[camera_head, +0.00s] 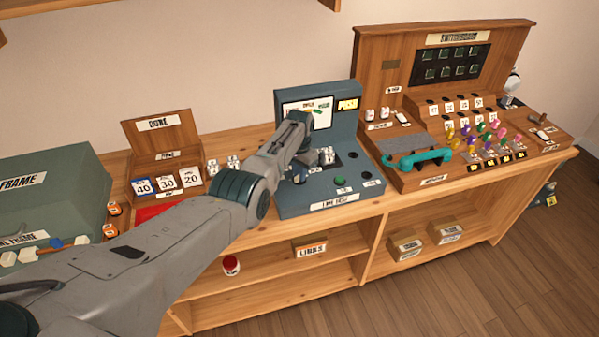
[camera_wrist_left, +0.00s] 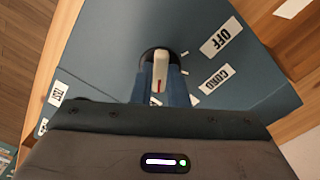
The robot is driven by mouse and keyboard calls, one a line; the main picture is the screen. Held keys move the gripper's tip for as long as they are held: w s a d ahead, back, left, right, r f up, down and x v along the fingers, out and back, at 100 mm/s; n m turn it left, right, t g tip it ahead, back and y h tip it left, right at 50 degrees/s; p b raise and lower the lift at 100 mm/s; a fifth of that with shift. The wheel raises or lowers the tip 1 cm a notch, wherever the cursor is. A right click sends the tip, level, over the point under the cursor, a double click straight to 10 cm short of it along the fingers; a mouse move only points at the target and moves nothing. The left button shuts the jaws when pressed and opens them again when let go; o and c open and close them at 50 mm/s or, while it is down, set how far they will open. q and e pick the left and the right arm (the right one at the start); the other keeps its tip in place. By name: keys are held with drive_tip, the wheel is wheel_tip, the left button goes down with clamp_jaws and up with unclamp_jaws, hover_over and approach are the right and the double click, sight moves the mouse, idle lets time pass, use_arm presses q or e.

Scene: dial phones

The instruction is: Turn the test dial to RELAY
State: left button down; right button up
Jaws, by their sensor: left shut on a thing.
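The test dial (camera_wrist_left: 160,68) is a white bar knob with a red line on a dark round base, on the blue-grey face of the line test box (camera_head: 285,206). In the left wrist view, labels OFF (camera_wrist_left: 222,38) and CORD (camera_wrist_left: 214,79) stand to the right of the dial; I see no RELAY label. My left gripper (camera_wrist_left: 163,88) is shut on the dial, its blue fingers on either side of the knob. In the head view my left arm hides much of the dial's surroundings. My right gripper is not in view.
A wooden switchboard (camera_head: 440,115) with a teal handset (camera_head: 418,158) and coloured plugs stands right of the box. Left are a wooden DONE rack (camera_head: 150,135) with numbered cards and a green-grey FRAME case (camera_head: 60,190). Small boxes sit on the shelf below.

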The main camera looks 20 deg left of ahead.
use_arm(q)
drive_tip(key=shift+w+r+m, duration=0.15)
drive_tip(key=shift+m, duration=0.95)
drive_tip(key=c, duration=1.4)
unclamp_jaws()
drive_tip(key=shift+c, duration=0.2)
drive_tip(key=shift+r, duration=0.35)
wheel_tip(320, 180, up, 10)
drive_tip(key=shift+b, duration=0.45)
